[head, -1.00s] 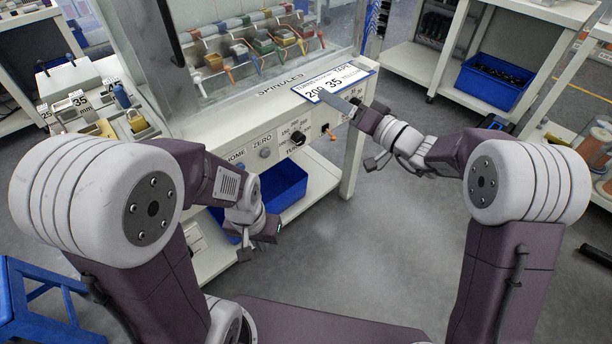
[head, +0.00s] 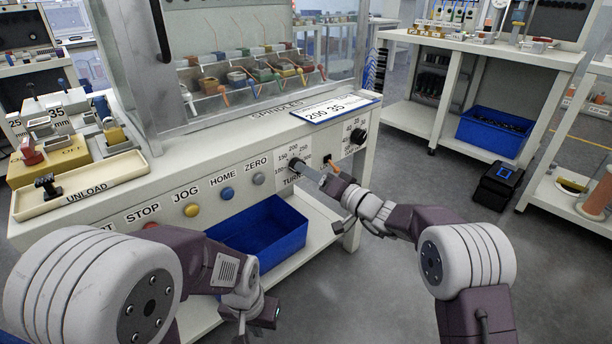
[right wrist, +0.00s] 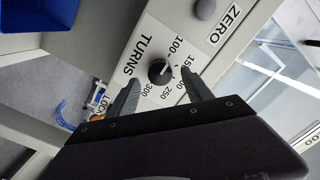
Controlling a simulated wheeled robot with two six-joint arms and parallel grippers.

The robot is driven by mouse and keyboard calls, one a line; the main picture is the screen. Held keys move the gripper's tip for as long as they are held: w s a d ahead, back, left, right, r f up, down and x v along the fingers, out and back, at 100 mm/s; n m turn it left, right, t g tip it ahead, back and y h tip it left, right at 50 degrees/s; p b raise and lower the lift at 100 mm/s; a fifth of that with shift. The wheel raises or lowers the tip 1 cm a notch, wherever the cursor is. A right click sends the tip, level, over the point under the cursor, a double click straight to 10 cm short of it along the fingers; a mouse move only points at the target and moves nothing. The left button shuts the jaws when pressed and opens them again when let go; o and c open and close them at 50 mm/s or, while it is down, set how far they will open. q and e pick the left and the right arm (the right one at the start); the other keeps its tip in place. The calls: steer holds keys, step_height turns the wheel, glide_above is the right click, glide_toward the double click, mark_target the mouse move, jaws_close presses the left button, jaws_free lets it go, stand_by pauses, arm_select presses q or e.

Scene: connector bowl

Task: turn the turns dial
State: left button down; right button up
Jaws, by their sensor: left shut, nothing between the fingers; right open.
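The turns dial is a round black knob (right wrist: 160,71) on the white TURNS label in the right wrist view. A light mark on it points roughly toward the 100–150 side; the exact setting is too small to tell. In the head view the dial (head: 291,186) is partly covered by my right gripper (head: 308,180). That gripper is open, its fingers (right wrist: 160,80) on either side of the dial in the wrist view. I cannot tell whether they touch it. My left gripper (head: 246,322) is shut and empty, low in front of the bench.
The ZERO button (head: 258,178) and HOME button (head: 227,193) sit left of the dial. Right of it are an orange lever (head: 334,167) and another black knob (head: 358,136). A placard (head: 335,109) lies above. A blue bin (head: 262,232) stands below the panel.

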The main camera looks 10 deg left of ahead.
steer(key=shift+x, duration=1)
jaws_close()
steer(key=shift+a+f+m+t+b, duration=0.15)
steer(key=shift+m+b, duration=2)
steer(key=shift+m, duration=2.35)
steer(key=shift+d+m+t+b, duration=0.15)
steer(key=shift+m+b, duration=2)
steer(key=shift+m, duration=2.35)
steer(key=shift+a, duration=0.1)
jaws_free()
